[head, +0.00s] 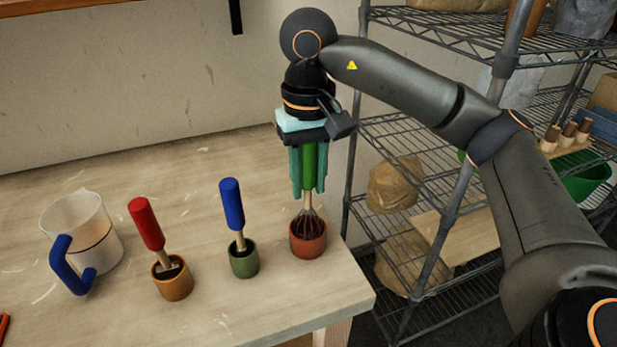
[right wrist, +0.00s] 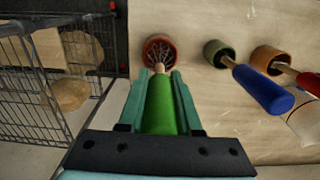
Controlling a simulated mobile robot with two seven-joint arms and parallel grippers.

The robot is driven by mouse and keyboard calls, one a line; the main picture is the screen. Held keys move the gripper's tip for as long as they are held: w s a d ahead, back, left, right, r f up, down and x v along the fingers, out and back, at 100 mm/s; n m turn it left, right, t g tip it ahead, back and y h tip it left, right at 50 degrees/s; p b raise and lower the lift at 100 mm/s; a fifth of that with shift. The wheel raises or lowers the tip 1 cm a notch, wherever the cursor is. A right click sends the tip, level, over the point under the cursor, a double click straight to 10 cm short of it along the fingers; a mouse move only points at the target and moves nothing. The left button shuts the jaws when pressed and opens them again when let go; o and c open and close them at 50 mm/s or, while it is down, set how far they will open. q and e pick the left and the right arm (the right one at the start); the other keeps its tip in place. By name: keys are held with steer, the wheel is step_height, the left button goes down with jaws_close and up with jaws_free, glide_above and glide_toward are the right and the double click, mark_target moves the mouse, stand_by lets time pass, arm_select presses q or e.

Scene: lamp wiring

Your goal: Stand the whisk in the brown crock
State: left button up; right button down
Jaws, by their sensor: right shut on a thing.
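The whisk (head: 309,162) has a green handle and a wire head. My right gripper (head: 309,190) is shut on its handle, pointing straight down. The whisk is upright, and its wires reach into the mouth of the reddish-brown crock (head: 308,243), near the table's right end. The right wrist view shows the green handle (right wrist: 161,105) between the fingers and the wires inside the crock's rim (right wrist: 149,43). I cannot tell whether the wires touch the crock's bottom. My left gripper is not in view.
A green crock (head: 244,262) holds a blue-handled tool (head: 232,203). An ochre crock (head: 173,283) holds a red-handled tool (head: 146,222). A blue-handled jug (head: 97,228) stands left. A wire shelf (head: 395,135) stands beyond the table's right edge.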

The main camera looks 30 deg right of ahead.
stand_by(0.4)
steer(key=shift+f+b, duration=0.5)
steer(key=shift+f, duration=0.1)
steer(key=c, duration=0.5)
jaws_free()
